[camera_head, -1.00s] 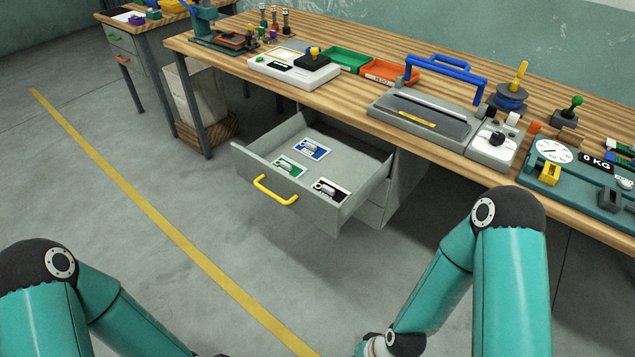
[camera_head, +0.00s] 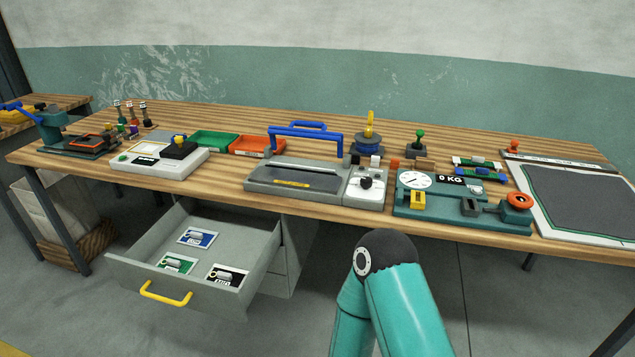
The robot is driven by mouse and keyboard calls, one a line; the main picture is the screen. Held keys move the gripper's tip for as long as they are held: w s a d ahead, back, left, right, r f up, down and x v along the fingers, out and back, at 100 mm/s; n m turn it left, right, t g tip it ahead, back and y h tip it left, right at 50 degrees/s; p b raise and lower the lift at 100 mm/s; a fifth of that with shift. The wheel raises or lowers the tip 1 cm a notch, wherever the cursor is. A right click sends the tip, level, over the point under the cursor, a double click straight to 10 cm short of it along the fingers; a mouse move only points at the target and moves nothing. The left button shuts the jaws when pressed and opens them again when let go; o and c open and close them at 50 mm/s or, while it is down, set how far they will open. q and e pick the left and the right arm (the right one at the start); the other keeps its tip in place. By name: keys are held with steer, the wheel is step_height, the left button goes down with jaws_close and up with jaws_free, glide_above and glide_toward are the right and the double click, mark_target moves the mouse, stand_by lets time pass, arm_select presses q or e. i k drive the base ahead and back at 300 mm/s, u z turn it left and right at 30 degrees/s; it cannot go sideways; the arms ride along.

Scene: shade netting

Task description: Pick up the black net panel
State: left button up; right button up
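A large dark grey sheet (camera_head: 590,195) with a thin green line around it lies flat on a white-bordered board (camera_head: 535,212) at the table's right end. It looks like the black net panel. The picture's right edge cuts off part of it. A small black-and-white card (camera_head: 228,276) lies in the open drawer, beside a blue card (camera_head: 198,237) and a green card (camera_head: 177,264). An upper part of one of my arms shows at the bottom centre. Neither of my grippers is in view.
The drawer (camera_head: 150,249) stands open below the wooden table (camera_head: 330,209).

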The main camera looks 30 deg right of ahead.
mark_target(230, 276)
steer(key=z, duration=0.05)
steer(key=k, duration=0.45)
steer(key=u, duration=0.6)
steer(key=i, duration=1.3)
steer(key=z, duration=0.5)
